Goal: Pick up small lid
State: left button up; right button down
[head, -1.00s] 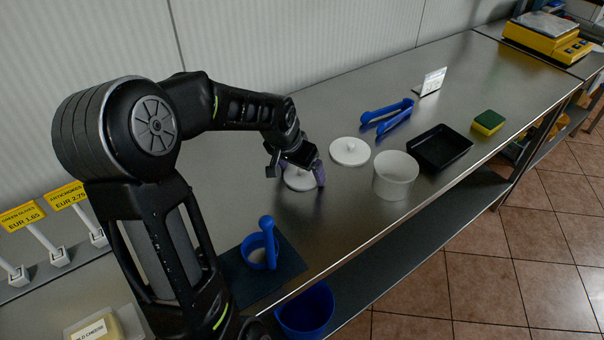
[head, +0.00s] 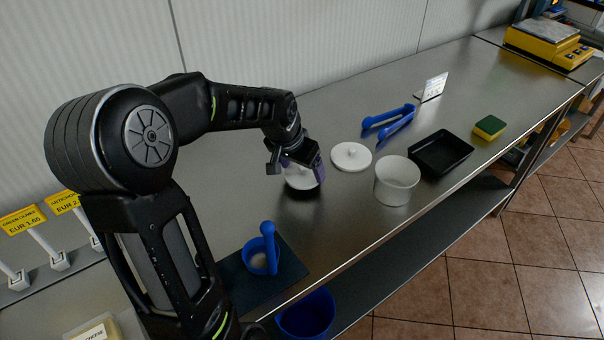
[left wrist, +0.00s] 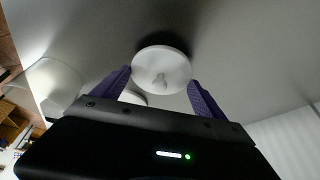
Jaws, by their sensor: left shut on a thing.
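The small lid (head: 300,181) is a round white disc with a knob. My left gripper (head: 303,170) is shut on it, and a dark shadow under it shows it held a little above the steel counter. In the left wrist view the lid (left wrist: 161,66) sits between the two purple fingers of the gripper (left wrist: 163,88), its knob facing the camera. The gripper hides part of the lid in the head view. A second, larger-looking white lid (head: 351,157) lies on the counter to the right. My right gripper is not in view.
A white pot (head: 397,182) stands near the counter's front edge, beside a black tray (head: 440,153).

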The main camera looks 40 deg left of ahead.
aim_at(302, 168)
pick_arm(q)
notch_tip(302, 168, up, 8)
jog(key=shift+f, duration=0.1)
dwell(0.7)
